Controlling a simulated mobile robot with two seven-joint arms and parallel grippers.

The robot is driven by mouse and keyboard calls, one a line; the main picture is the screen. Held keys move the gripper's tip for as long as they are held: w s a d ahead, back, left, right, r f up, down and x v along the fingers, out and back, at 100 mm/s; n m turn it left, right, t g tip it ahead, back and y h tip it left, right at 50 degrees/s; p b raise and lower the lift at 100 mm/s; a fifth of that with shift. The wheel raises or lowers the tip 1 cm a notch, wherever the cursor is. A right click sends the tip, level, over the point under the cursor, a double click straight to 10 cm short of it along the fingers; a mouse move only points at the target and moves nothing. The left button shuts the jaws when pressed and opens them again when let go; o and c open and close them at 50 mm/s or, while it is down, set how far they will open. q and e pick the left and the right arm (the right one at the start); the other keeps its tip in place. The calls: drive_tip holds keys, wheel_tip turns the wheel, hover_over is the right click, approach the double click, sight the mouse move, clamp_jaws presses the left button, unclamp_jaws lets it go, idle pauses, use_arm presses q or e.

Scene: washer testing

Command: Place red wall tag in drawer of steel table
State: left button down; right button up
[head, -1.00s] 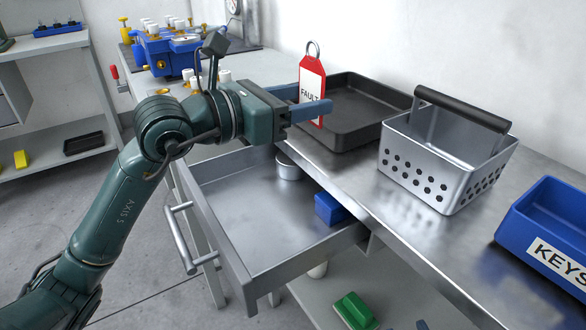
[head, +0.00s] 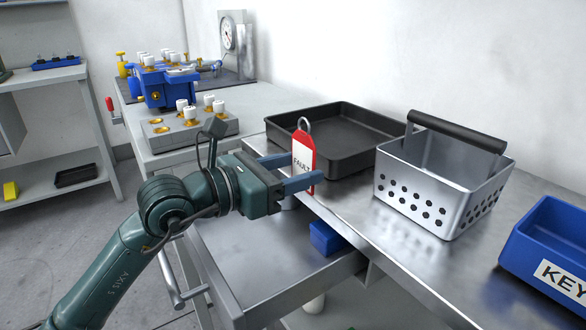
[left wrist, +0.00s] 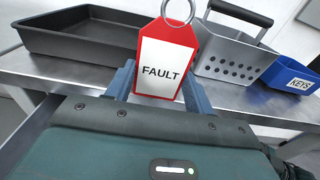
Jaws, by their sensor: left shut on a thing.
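The red tag (head: 303,151) with a white FAULT label and a metal ring is held upright in my left gripper (head: 302,174), which is shut on it. The tag also shows large in the left wrist view (left wrist: 166,60), between the blue-grey fingers. The steel table (head: 405,250) has its drawer (head: 235,263) pulled out, below and in front of the gripper. The tag is above the drawer's inner end, near the table's front edge. A blue block (head: 326,238) lies in the drawer. The arm hides part of the drawer. My right gripper is not in view.
On the table stand a black tray (head: 350,125), a perforated metal basket (head: 440,190) with a black handle, and a blue KEYS bin (head: 545,240). A grey fixture with white knobs (head: 190,125) stands at the back left. The drawer's middle is bare.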

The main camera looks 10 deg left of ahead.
use_arm(q)
drive_tip(key=c, duration=0.6)
unclamp_jaws()
drive_tip(key=shift+f, duration=0.1)
drive_tip(key=shift+o, duration=0.2)
drive_tip(key=shift+r+p, duration=0.35)
drive_tip(key=shift+r, duration=0.05)
drive_tip(key=v, duration=1.2)
drive_tip(key=shift+b, duration=0.45)
